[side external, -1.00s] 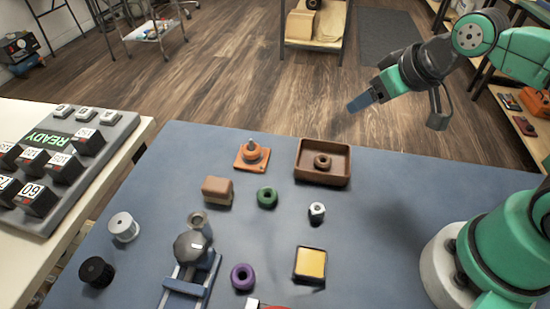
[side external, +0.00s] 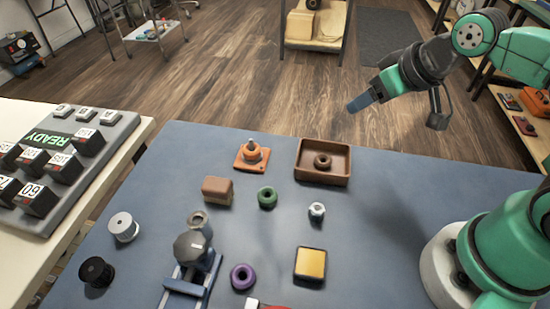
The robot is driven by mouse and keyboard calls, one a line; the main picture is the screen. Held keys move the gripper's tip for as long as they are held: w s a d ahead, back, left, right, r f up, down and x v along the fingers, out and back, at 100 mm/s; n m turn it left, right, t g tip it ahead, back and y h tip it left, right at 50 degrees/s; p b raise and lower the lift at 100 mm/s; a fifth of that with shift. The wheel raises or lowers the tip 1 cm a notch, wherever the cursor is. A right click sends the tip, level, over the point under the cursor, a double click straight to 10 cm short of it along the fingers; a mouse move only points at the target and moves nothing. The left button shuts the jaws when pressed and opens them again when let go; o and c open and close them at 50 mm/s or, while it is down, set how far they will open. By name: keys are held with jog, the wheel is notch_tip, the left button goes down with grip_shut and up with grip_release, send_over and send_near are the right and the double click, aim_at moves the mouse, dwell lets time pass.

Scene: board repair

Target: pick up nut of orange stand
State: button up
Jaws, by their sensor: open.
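The orange stand (side external: 243,165) is a flat square base with an upright post, at the back left of the blue table. An orange nut (side external: 252,152) sits around the post, whose grey tip shows above it. My gripper (side external: 360,103) is in the air at the upper right, beyond the table's back edge in the picture and well to the right of the stand. It is empty and apart from everything; its fingers overlap from this angle.
A brown tray (side external: 336,176) with a dark ring (side external: 322,161) inside stands right of the stand. In front are a brown block (side external: 217,190), a green ring (side external: 267,197), a silver nut (side external: 317,211), a yellow-topped block (side external: 310,263) and a purple ring (side external: 243,276). The table's right-middle is clear.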

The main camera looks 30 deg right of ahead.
jog(key=shift+o, duration=1.1)
jog(key=m+g, duration=0.7)
jog(key=m, duration=0.5)
send_over(319, 206)
jog(key=f, duration=0.6)
jog(key=shift+w+f, duration=0.2)
jog(key=shift+f, duration=0.2)
jog(key=shift+s+a+f+m, duration=0.3)
jog(key=shift+s+f+m, duration=0.05)
jog(key=shift+m, duration=0.35)
jog(key=shift+f, duration=2.7)
